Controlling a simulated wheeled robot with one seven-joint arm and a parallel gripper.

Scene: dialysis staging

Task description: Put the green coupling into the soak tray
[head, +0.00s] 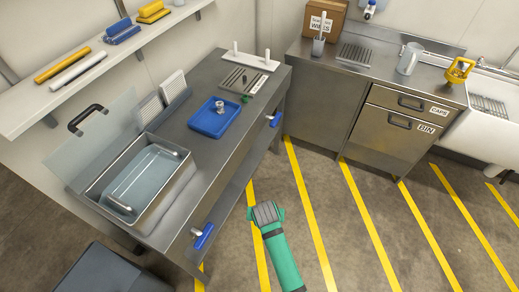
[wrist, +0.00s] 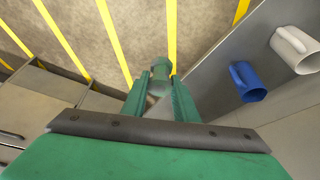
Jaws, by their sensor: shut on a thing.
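My gripper (head: 266,212) is over the floor, in front of the steel bench, away from both trays. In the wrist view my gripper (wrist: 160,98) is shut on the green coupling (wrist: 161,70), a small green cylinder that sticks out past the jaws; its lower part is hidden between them. An open steel basin (head: 173,196) with a bluish, water-like fill stands at the bench's front left and looks like the soak tray. A blue tray (head: 204,127) with a metal fitting (head: 220,107) lies farther back.
A raised clear lid (head: 95,140) with a black handle stands behind the basin. A small green item (head: 245,98) is by the rack. The wrist view shows a blue mug (wrist: 248,82). Striped floor is clear.

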